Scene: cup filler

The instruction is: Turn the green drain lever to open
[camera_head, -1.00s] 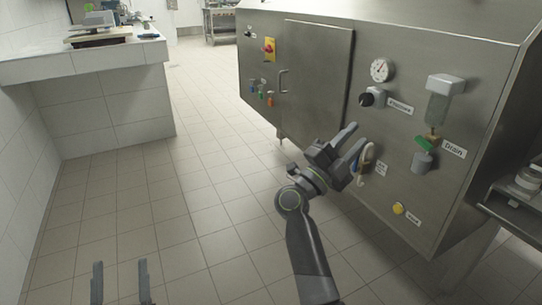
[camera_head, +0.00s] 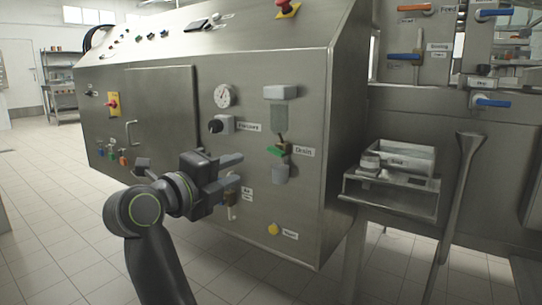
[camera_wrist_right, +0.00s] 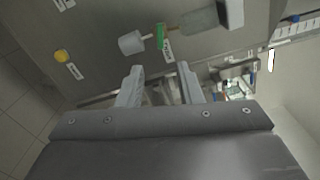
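The green drain lever (camera_head: 275,151) sits on the cabinet's front panel, below a clear cylinder with a grey cap and above a grey cup-like fitting, left of the "Drain" label. My right gripper (camera_head: 236,170) is to the left of the lever and a little lower, apart from it, with its two fingers spread and nothing between them. In the right wrist view the green lever (camera_wrist_right: 160,36) shows ahead of the open fingers (camera_wrist_right: 158,84), near the top middle. My left gripper does not show now.
The steel cabinet (camera_head: 290,220) carries a gauge (camera_head: 223,96), a black pressure knob (camera_head: 216,127) and a yellow button (camera_head: 273,229). A steel shelf with trays (camera_head: 395,190) stands to the right. Tiled floor (camera_head: 40,240) is open at left.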

